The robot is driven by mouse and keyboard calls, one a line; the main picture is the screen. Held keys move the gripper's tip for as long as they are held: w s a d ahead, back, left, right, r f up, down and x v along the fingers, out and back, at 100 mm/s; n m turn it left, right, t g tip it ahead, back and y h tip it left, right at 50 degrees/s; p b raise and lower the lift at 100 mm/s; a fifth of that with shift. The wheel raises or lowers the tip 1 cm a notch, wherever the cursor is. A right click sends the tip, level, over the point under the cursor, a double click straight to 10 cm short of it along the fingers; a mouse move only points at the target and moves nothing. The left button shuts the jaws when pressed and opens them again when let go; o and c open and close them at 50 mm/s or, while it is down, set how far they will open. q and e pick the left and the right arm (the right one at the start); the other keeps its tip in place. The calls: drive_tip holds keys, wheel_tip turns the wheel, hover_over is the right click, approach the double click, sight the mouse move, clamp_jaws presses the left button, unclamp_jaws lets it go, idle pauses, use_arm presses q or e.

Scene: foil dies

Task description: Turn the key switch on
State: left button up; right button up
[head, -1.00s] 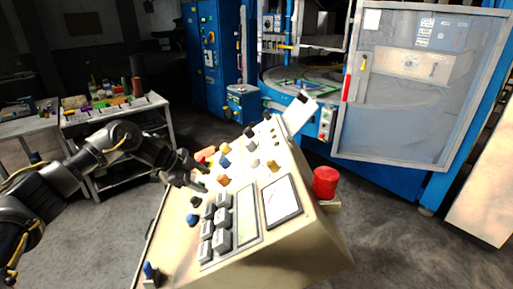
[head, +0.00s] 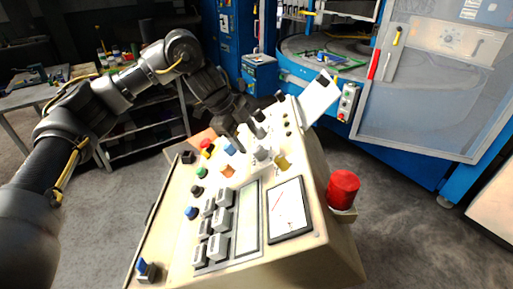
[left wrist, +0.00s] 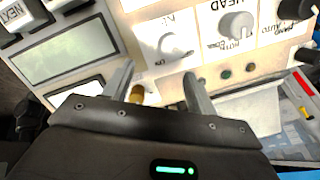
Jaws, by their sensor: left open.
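The key switch appears to be the small gold piece (head: 283,162) on the slanted beige control panel (head: 300,262), near the top of the white meter. It also shows in the left wrist view (left wrist: 136,94), partly hidden behind my gripper. A grey knob (head: 262,153) with on/off-style lettering sits beside it and shows in the left wrist view (left wrist: 168,46). My left gripper (head: 252,140) is open above the panel, near the grey knob. In the left wrist view its two fingertips (left wrist: 158,74) are apart, with nothing held; contact with the panel cannot be told.
Blue knob (head: 229,149), orange button (head: 227,170) and grey keys (head: 219,246) crowd the panel. A red beacon (head: 343,188) stands at its right side. A blue machine (head: 455,190) with a clear door is behind. Grey floor is open at lower right.

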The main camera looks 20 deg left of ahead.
sight(257, 148)
use_arm(q)
drive_tip(key=w+f, duration=0.1)
drive_tip(key=w+d+f, duration=0.1)
drive_tip(key=w+f, duration=0.1)
drive_tip(key=f, duration=0.1)
drive_tip(key=shift+d+f+p, duration=0.1)
drive_tip(key=shift+d+p, duration=0.25)
drive_tip(key=shift+p, duration=0.05)
drive_tip(key=x, duration=0.1)
drive_tip(key=p+x, duration=0.1)
drive_tip(key=shift+w+a+f, duration=0.1)
drive_tip(key=shift+w+f, duration=0.05)
drive_tip(key=shift+f, duration=0.15)
drive_tip(key=shift+s, duration=0.25)
drive_tip(key=shift+w+f, duration=0.15)
drive_tip(key=shift+f, duration=0.05)
drive_tip(key=shift+w, duration=0.1)
drive_tip(key=shift+c, duration=1)
drive_tip(key=c, duration=0.8)
use_arm(e)
drive_tip(key=shift+w+a+r, duration=0.15)
drive_tip(key=shift+w+r, duration=0.85)
drive_tip(key=shift+w, duration=0.25)
